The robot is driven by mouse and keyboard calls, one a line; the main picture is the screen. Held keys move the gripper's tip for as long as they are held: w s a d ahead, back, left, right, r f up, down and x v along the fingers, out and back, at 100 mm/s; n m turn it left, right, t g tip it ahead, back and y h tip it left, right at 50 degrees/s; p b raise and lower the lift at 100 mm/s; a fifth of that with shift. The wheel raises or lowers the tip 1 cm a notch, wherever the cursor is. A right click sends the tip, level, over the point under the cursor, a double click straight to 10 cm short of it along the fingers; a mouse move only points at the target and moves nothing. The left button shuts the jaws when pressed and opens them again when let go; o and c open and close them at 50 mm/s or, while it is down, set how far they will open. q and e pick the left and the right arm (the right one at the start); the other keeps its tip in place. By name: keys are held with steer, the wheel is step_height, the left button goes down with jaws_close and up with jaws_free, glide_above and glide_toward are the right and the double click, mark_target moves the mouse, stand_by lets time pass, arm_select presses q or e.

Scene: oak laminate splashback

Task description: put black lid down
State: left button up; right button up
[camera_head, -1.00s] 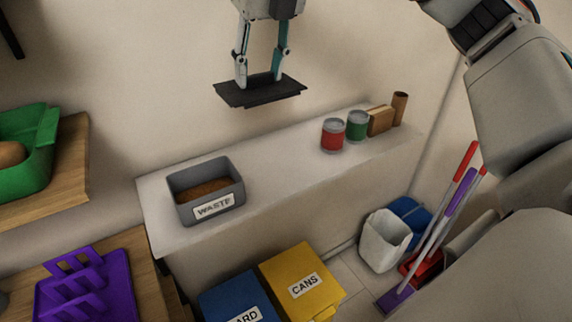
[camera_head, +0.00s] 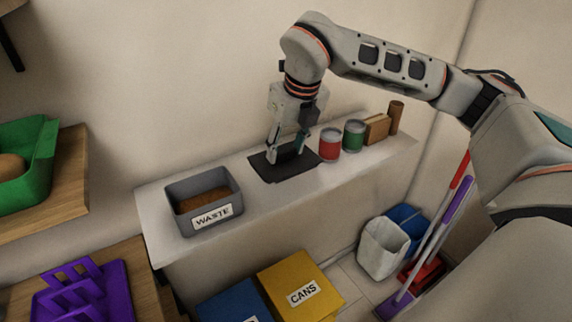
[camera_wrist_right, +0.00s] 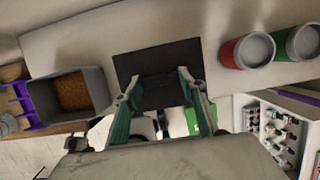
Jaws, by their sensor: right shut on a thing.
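The black lid (camera_head: 272,172) lies flat at the surface of the white ledge, between the grey waste bin and the red can. I cannot tell whether it fully touches the ledge. My right gripper (camera_head: 287,156) points down at the lid and is shut on its raised handle. In the right wrist view the lid (camera_wrist_right: 127,66) shows beyond the fingers of my right gripper (camera_wrist_right: 158,84), which close on its middle part. The grey bin (camera_head: 180,207) labelled WASTE stands open with brown matter inside. My left gripper is not in view.
A red can (camera_head: 330,146), a green can (camera_head: 354,136), a brown block (camera_head: 377,128) and a brown tube (camera_head: 396,117) stand right of the lid. The ledge (camera_head: 262,205) is bare in front of the lid. A yellow CANS bin (camera_head: 300,285) stands below.

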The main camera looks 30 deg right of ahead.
mark_target(287, 161)
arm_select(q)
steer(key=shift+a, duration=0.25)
arm_select(e)
step_height(287, 161, down, 2)
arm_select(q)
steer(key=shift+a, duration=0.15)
arm_select(e)
step_height(287, 161, down, 3)
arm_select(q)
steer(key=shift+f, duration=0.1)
arm_select(e)
steer(key=shift+f, duration=0.1)
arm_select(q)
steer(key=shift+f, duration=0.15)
arm_select(e)
steer(key=shift+f, duration=0.1)
steer(key=o, duration=0.5)
steer(key=shift+f, duration=0.1)
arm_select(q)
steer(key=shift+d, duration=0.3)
arm_select(e)
steer(key=o, duration=0.5)
steer(key=shift+c, duration=0.2)
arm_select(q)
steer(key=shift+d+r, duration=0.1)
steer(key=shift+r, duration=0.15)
